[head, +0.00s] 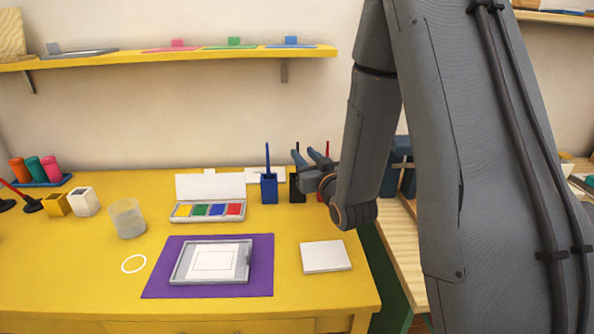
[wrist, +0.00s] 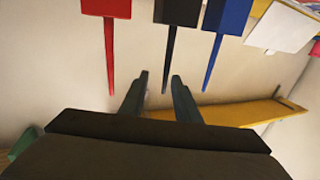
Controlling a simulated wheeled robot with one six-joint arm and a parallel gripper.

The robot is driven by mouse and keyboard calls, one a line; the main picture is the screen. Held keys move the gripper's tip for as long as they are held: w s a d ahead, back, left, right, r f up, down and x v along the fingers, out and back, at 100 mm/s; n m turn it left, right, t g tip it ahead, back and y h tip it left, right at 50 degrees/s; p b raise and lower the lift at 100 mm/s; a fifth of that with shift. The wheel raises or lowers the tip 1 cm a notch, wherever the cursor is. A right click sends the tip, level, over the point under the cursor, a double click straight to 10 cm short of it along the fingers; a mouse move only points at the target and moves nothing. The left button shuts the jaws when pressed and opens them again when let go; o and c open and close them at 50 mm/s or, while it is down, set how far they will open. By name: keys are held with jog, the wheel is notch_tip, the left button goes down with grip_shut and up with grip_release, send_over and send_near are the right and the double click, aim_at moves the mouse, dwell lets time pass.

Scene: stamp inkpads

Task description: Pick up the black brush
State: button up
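The black brush (wrist: 169,58) stands in a black holder (wrist: 178,11), which also shows in the head view (head: 296,188). In the wrist view, its thin handle reaches in between the two fingers of my gripper (wrist: 159,75). The fingers are apart, with space on both sides of the handle, so the gripper is open and holds nothing. In the head view, my gripper (head: 307,158) is at the height of the brush handles, above the black holder, and hides much of the black brush.
A blue brush (head: 267,155) in a blue holder (head: 269,189) stands close on the left. A red brush (head: 327,149) stands close on the right, its red holder (wrist: 106,8) clear in the wrist view. A paint set (head: 180,211) and white block (head: 325,257) lie on the yellow table (head: 75,285).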

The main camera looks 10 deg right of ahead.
jog(key=w+a+p, duration=0.1)
jog(key=w, duration=0.6)
jog(key=shift+a, duration=0.4)
grip_shut()
